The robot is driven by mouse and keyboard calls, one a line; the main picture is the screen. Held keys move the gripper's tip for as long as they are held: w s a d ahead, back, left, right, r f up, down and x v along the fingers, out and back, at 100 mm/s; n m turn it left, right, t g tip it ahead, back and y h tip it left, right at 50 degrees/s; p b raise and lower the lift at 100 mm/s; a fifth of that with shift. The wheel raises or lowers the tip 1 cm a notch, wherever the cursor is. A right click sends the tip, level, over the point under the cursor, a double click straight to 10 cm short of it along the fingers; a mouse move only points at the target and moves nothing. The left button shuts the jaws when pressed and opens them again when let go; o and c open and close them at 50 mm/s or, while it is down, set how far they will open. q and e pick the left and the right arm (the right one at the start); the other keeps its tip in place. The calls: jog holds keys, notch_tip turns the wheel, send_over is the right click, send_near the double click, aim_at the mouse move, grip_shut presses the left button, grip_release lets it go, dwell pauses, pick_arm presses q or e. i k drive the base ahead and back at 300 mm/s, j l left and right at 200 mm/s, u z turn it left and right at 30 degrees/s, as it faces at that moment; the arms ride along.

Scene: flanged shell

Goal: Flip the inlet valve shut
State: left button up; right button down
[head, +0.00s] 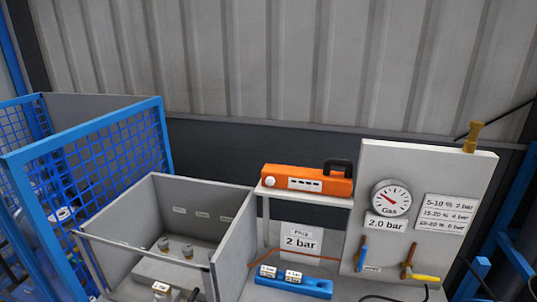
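A grey upright panel (440,180) on the right carries two small valves low on its face. One has a blue handle (361,252) that stands nearly upright, with a small label beside it too small to read. The other has a yellow handle (424,277) lying nearly level to the right, below a brownish upright stem (408,258). I cannot tell from the lettering which one is the inlet valve. A round gauge (391,198) marked "Gas" sits above them, over a "2.0 bar" label. Neither of my grippers is in view.
An orange unit (306,181) with a black handle sits on a shelf left of the panel. Below are a "2 bar" sign (301,240) and a blue block (293,284). A grey open box (196,189) and blue mesh cage (95,145) stand left. A brass fitting (473,136) tops the panel.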

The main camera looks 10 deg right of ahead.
aim_at(360, 262)
jog(key=z, duration=1.25)
